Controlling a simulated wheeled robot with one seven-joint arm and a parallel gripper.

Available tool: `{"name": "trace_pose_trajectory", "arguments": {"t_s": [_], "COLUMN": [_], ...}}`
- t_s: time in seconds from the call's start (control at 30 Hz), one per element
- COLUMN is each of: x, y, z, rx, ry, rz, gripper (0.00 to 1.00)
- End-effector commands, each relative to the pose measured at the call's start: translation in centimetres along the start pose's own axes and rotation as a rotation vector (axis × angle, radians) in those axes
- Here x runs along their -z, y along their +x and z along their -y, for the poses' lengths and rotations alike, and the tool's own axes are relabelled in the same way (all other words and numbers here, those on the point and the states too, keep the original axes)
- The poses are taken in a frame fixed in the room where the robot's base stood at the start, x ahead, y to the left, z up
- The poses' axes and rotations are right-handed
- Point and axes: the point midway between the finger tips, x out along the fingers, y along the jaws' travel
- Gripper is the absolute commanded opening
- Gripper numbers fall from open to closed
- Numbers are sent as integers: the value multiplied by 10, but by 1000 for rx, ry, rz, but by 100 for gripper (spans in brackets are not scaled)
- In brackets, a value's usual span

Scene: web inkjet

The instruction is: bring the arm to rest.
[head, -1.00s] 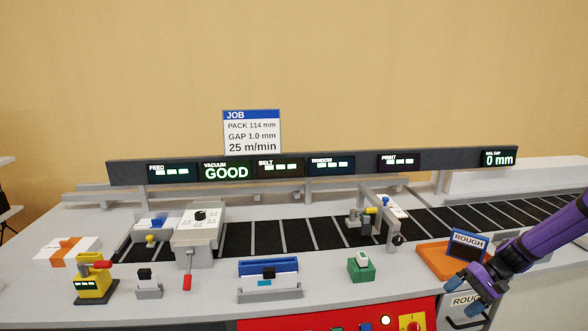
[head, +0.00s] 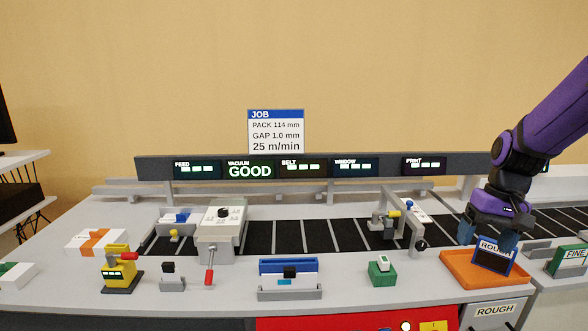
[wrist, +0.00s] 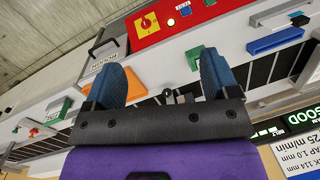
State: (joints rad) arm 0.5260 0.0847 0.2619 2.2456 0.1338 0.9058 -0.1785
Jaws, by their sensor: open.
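My purple arm comes in from the upper right in the head view. Whether the fingers touch the card or tray cannot be told from the head view.
The orange tray (head: 456,268) stands on the counter near a green FINE block (head: 570,262). A green block (head: 382,272), a blue holder (head: 290,294) and a yellow device (head: 120,275) line the front. A grey gantry (head: 414,230) spans the black belt (head: 345,237).

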Motion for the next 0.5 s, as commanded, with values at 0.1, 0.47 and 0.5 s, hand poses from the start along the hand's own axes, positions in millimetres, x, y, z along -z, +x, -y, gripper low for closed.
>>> {"name": "trace_pose_trajectory", "arguments": {"t_s": [0.1,0.47,0.5], "x": [-23,-98,-107], "y": [-25,-78,-83], "z": [18,56,59], "rx": [-49,-128,-132], "ry": [-31,-105,-113], "rz": [-61,-251,-273], "gripper": [81,81,81]}}
